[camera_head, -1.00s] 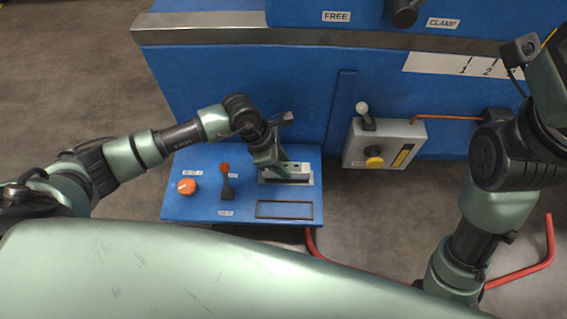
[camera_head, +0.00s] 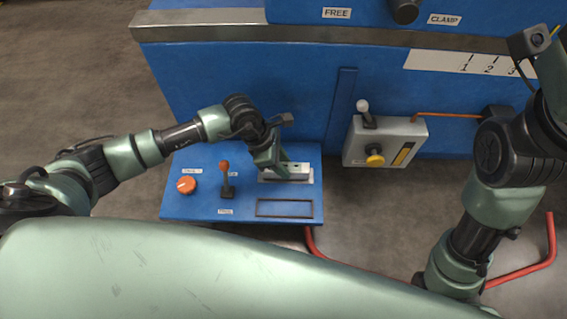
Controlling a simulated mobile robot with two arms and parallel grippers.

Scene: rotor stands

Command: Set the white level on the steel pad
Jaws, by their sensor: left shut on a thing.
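The white level (camera_head: 299,169) lies along the steel pad (camera_head: 309,179) on the blue control panel, at the panel's right back. My left gripper (camera_head: 279,172) reaches down over the level's left part and is shut on it. The fingers and forearm hide that end of the level. I cannot tell whether the level rests fully on the pad or is held just above it. My right arm stands at the right of the view; its gripper is out of the picture.
The blue panel (camera_head: 190,207) carries an orange knob (camera_head: 186,184), a red-tipped lever (camera_head: 225,178) and a dark-framed rectangle (camera_head: 285,208). A grey box (camera_head: 384,143) with a white-knobbed lever and yellow button is on the blue machine to the right. Red hose (camera_head: 520,272) lies on the floor.

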